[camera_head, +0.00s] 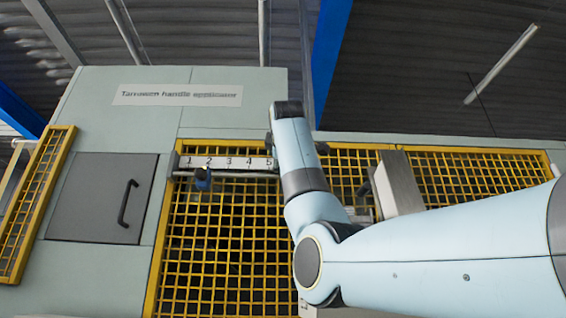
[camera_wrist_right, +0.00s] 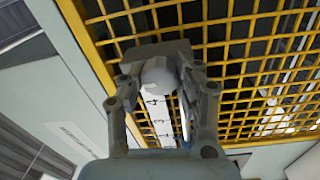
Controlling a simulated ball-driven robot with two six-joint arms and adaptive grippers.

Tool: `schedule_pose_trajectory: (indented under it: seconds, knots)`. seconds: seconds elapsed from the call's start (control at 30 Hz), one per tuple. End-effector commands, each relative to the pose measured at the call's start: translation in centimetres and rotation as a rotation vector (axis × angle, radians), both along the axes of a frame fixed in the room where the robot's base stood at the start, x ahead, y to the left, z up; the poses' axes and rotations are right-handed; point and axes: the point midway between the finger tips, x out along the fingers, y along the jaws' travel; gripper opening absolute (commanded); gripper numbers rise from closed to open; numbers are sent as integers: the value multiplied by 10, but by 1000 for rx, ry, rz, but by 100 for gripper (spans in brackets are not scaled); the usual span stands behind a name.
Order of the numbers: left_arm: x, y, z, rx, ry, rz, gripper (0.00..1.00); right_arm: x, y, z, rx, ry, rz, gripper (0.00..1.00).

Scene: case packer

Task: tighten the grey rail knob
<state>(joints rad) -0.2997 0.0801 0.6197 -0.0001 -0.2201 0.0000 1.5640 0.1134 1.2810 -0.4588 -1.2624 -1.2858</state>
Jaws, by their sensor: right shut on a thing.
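The grey rail knob (camera_wrist_right: 160,74) shows as a pale rounded shape between the fingers of my right gripper (camera_wrist_right: 157,58), which is shut on it. In the head view my right arm hides the knob and the gripper. The white numbered rail (camera_head: 228,163) runs across the top of the yellow mesh, with marks 1 to 5 showing. The rail also shows below the knob in the wrist view (camera_wrist_right: 158,113). A dark blue piece (camera_head: 203,179) hangs at the rail near mark 2. My left gripper is not in view.
Yellow mesh guards (camera_head: 222,250) cover the machine front behind and below the rail. A grey door (camera_head: 100,198) with a black handle stands to the left. A pale box-like part (camera_head: 400,184) juts out right of my wrist. A labelled panel (camera_head: 178,95) is above.

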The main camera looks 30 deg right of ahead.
Motion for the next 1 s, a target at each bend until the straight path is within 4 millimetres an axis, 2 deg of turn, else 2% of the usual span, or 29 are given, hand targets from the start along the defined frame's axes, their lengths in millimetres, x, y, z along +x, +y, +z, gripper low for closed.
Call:
schedule_pose_trajectory:
  seconds: [0.43, 0.47, 0.63, 1.0]
  knots:
    - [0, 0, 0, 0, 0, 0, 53, 0, 0, 0, -10, 6, 0, 1]
    - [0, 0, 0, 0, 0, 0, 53, 0, 0, 0, -10, 6, 0, 34]
    - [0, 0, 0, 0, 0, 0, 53, 0, 0, 0, -10, 6, 0, 57]
    - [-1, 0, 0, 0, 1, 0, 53, -6, 4, 0, -11, 4, 0, 57]
